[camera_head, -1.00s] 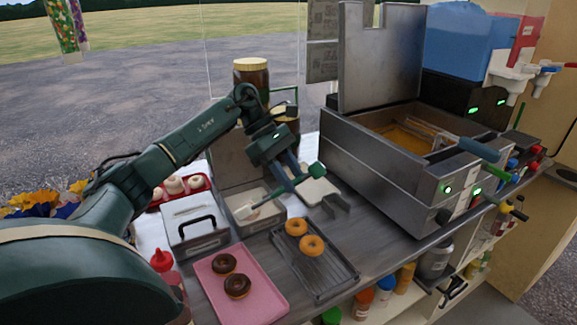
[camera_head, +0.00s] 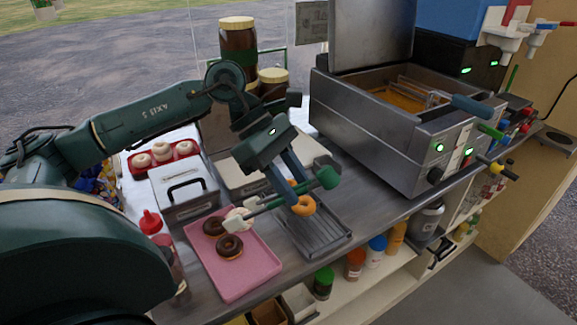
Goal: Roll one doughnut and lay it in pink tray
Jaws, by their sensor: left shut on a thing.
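My left gripper (camera_head: 300,198) is shut on a long tool with a green end (camera_head: 327,178), which looks like tongs. A pale, roundish thing (camera_head: 238,220) is at the tool's other end and looks like a white-coated doughnut. It overlaps the pink tray (camera_head: 254,282) in the picture; I cannot tell whether it touches. Two chocolate doughnuts (camera_head: 230,246) lie in the pink tray. Two plain doughnuts (camera_head: 303,206) are at the dark rack tray (camera_head: 322,235), one mostly hidden behind my fingers. The white-lined tray (camera_head: 236,172) is partly hidden by my gripper. My right gripper is out of view.
A lidded metal box (camera_head: 187,195) and a red-capped bottle (camera_head: 152,224) stand left of the pink tray. The fryer (camera_head: 372,125) stands right, and tall jars (camera_head: 238,50) stand behind my gripper.

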